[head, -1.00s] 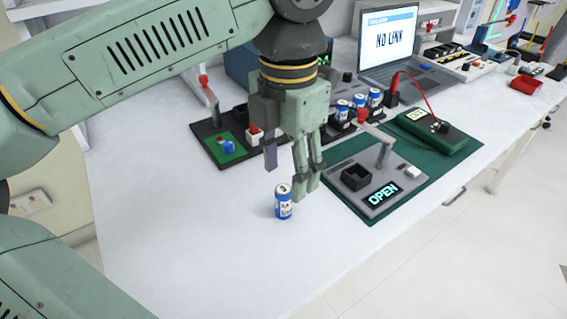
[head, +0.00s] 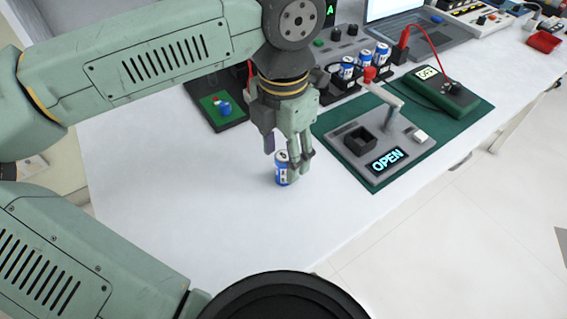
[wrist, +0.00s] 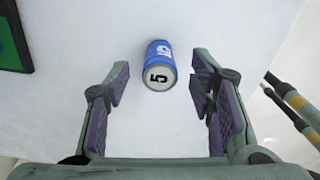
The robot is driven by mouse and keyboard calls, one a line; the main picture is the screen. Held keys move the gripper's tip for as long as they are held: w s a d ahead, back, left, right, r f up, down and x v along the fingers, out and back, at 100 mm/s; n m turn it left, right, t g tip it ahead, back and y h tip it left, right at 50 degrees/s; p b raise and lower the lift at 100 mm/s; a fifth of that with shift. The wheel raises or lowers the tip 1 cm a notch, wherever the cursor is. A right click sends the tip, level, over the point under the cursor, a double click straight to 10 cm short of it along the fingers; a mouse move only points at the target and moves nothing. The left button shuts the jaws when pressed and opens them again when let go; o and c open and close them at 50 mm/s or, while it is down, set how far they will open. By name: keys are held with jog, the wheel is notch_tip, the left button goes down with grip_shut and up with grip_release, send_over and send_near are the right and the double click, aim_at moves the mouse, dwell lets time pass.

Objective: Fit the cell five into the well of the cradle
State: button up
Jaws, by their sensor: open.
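Cell five (head: 281,170) is a blue and white cylinder standing upright on the white table. In the wrist view the cell (wrist: 160,66) shows a black 5 on its pale top. My gripper (head: 290,160) is low at the cell in the head view. In the wrist view my gripper (wrist: 160,88) is open, with one purple-padded finger on each side and the cell between and slightly beyond the tips. The cradle (head: 378,146) is a grey plate on a green mat. Its well (head: 360,140) is a dark square socket that looks empty. Its display reads OPEN.
Several blue cells (head: 364,62) stand in a dark rack behind the cradle. A lever with a red knob (head: 370,74) rises over the cradle. A green meter (head: 440,92) with a red lead and a laptop (head: 425,35) stand farther back. The table's front left is clear.

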jog(key=shift+f, duration=0.8)
jog(key=shift+c, duration=0.2)
grip_shut()
